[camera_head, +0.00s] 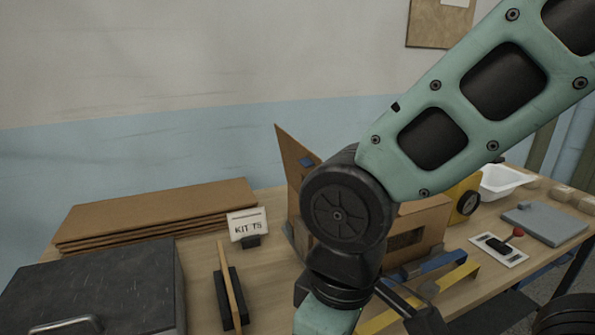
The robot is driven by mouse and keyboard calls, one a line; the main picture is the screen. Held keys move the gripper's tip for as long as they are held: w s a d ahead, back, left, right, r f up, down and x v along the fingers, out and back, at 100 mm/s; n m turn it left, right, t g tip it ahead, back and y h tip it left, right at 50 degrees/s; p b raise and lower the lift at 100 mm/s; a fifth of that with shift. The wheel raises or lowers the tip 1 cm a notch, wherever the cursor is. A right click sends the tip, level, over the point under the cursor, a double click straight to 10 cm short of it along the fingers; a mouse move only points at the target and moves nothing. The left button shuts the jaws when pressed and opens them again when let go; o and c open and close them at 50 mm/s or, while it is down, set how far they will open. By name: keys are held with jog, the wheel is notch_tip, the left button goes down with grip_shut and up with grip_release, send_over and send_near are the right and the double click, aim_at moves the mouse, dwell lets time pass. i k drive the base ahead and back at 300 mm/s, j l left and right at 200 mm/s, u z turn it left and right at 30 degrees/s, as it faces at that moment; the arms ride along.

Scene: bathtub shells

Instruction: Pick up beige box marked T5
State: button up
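A small white card (247,225) reading "KIT T5" stands in a dark holder on the table. I cannot make out a T5 mark on any box. An open brown cardboard box (425,220) stands mid-table, with its raised flap (288,150) to the left; my arm hides much of it. Several small beige boxes (561,192) sit at the far right edge, their markings too small to read. My arm crosses in front of the table and runs out at the bottom edge. My gripper is not visible, so whether it holds anything is hidden.
Flat cardboard sheets (160,212) are stacked at the back left, behind a dark case (95,290). A dark holder with a wooden strip (230,290), a yellow tape dispenser (463,198), a white tray (500,182) and a grey flat slab (545,223) also occupy the table (480,295).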

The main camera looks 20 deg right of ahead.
aim_at(562, 193)
jog(key=l+z, duration=0.2)
jog(key=z, duration=0.15)
jog(key=l+z, duration=0.15)
jog(key=z, duration=0.2)
jog(key=l+z, duration=0.2)
jog(key=z, duration=0.15)
jog(key=i, duration=0.05)
